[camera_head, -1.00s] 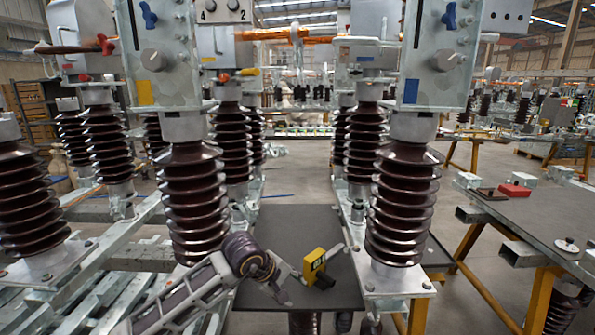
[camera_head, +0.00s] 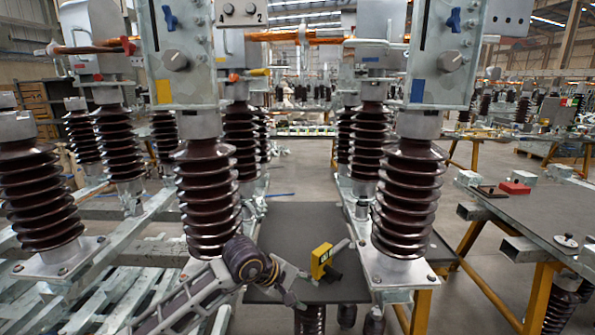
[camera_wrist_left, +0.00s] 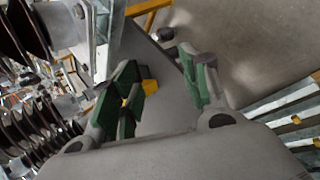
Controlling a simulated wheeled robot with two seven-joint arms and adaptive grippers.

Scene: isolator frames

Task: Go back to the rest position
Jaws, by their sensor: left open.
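My left gripper (camera_head: 301,288) is in the lower middle of the head view, over the front part of a dark grey tabletop (camera_head: 290,226). Its jaws are open, with nothing seen held between them. A yellow and black device (camera_head: 321,261) is on the tabletop just right of and beyond the jaws, seemingly apart from them. In the left wrist view, the green-padded fingers (camera_wrist_left: 162,92) are spread. A yellow part (camera_wrist_left: 149,86) shows behind the left finger, mostly hidden by it. My right gripper is not in view.
Ribbed brown insulators (camera_head: 207,195) and (camera_head: 409,195) stand on steel frames either side of the tabletop, with grey metal housings above. A workbench (camera_head: 535,215) with a red box (camera_head: 514,188) is at the right. Open floor (camera_head: 300,183) lies beyond the tabletop.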

